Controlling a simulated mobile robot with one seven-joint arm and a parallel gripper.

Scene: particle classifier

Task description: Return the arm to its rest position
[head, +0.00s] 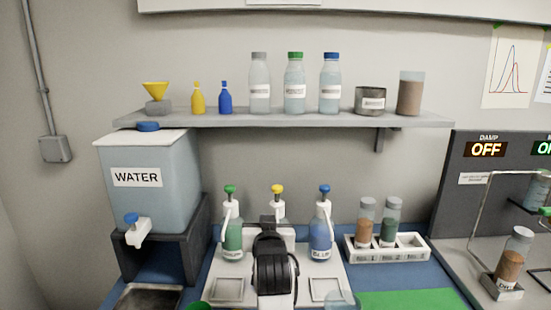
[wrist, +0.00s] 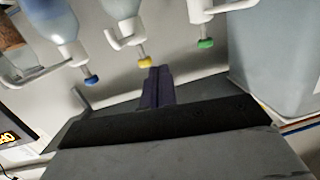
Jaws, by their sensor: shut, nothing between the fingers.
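My arm's dark end (head: 273,265) stands upright at the bottom middle of the head view, in front of the pump bottles. It hides most of the yellow-topped bottle. In the wrist view my gripper (wrist: 157,72) shows its dark fingers together, with nothing between them. That view is upside down. The fingertips appear close to the yellow pump top (wrist: 145,62) in the picture, but I cannot tell the real distance.
Green (head: 232,230), yellow-topped (head: 278,205) and blue (head: 321,230) pump bottles stand around my arm. The water tank (head: 165,205) is left, the vial rack (head: 390,253) right. A loaded shelf (head: 300,119) hangs above. The green mat (head: 410,299) looks clear.

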